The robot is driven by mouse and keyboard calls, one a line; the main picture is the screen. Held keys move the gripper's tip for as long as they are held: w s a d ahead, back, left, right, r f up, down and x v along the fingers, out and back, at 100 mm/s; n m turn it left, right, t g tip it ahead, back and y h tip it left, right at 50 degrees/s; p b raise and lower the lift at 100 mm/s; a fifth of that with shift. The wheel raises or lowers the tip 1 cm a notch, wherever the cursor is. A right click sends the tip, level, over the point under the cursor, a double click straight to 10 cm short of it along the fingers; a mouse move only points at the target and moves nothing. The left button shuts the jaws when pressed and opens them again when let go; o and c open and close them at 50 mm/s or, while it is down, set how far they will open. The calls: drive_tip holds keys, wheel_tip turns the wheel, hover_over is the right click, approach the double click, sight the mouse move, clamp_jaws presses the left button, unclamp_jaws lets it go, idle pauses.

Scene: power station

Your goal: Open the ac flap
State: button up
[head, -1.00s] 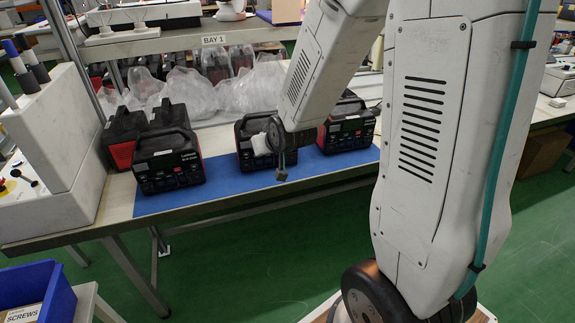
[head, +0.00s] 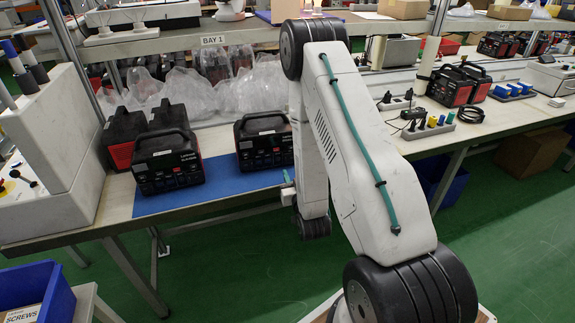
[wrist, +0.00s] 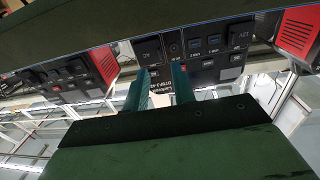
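In the wrist view, which is upside down, a black power station panel (wrist: 205,45) fills the upper middle. A dark square flap marked AC (wrist: 148,48) sits on it and looks shut. My gripper (wrist: 161,84) is below it in the picture, its two green fingers apart with nothing between them. The left fingertip is close to the AC flap; I cannot tell whether it touches. In the head view my arm hides most of the gripper; a small teal tip shows beside the arm. Power stations stand at the middle (head: 264,144) and left (head: 168,162) of the blue mat (head: 215,192).
Another black and red station (head: 122,135) stands behind the left one. Clear plastic bags (head: 250,88) lie behind them under a shelf marked BAY 1. A white console (head: 50,150) is at the left. Sockets and cables (head: 425,125) lie on the bench at the right.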

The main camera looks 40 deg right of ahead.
sight(286, 161)
drive_tip(key=x, duration=0.6)
clamp_jaws()
